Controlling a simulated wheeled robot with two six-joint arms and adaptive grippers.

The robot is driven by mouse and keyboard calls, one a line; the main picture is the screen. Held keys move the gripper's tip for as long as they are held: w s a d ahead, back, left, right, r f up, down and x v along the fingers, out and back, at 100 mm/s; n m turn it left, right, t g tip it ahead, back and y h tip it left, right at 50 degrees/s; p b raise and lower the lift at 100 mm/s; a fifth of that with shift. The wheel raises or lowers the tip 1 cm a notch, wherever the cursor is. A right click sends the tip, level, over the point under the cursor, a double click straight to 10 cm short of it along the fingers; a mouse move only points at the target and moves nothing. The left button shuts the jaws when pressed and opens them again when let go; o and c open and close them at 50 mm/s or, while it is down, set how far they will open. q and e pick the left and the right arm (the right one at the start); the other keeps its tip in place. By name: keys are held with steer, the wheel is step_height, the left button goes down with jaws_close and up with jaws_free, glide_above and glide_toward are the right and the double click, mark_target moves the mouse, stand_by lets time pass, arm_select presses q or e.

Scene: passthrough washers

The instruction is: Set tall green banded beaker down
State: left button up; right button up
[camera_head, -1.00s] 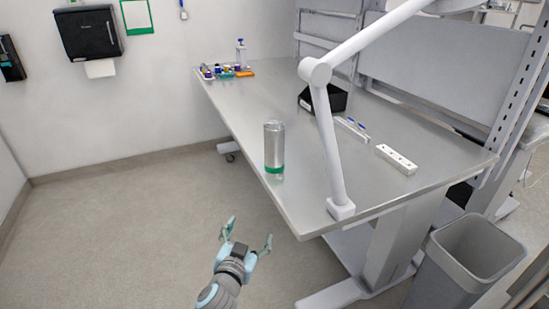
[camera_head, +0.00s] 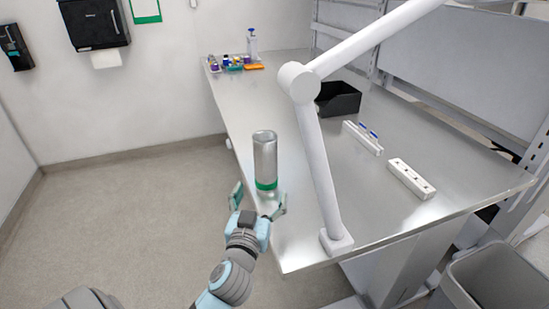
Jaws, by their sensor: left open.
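The tall beaker (camera_head: 265,160) is silvery with a green band near its bottom. It stands upright near the left edge of the metal table (camera_head: 300,225). My left gripper (camera_head: 260,197) is open. Its fingers are spread at the near side of the beaker's lower end, one finger to the left and one to the right in the picture. I cannot tell whether they touch the beaker. My right gripper is not in view.
A white jointed arm stand (camera_head: 318,180) is clamped to the table right of the beaker. A black bin (camera_head: 338,99), a white power strip (camera_head: 411,178) and small coloured items (camera_head: 236,64) lie farther off. A grey waste bin (camera_head: 500,280) stands at lower right.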

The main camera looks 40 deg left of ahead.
mark_target(266, 159)
arm_select(q)
steer(key=shift+x, duration=1.05)
steer(key=w+a, duration=0.1)
steer(key=w, duration=0.1)
steer(key=w+a+r, duration=0.1)
steer(key=shift+w+a, duration=0.4)
steer(key=x, duration=0.6)
steer(key=shift+w+a+r+p, duration=0.1)
steer(key=shift+w+a+p, duration=0.2)
steer(key=shift+a, duration=0.15)
steer(key=shift+s, duration=0.1)
steer(key=c, duration=1.5)
step_height(266, 159, up, 20)
steer(key=p, duration=0.4)
steer(key=shift+p, duration=0.4)
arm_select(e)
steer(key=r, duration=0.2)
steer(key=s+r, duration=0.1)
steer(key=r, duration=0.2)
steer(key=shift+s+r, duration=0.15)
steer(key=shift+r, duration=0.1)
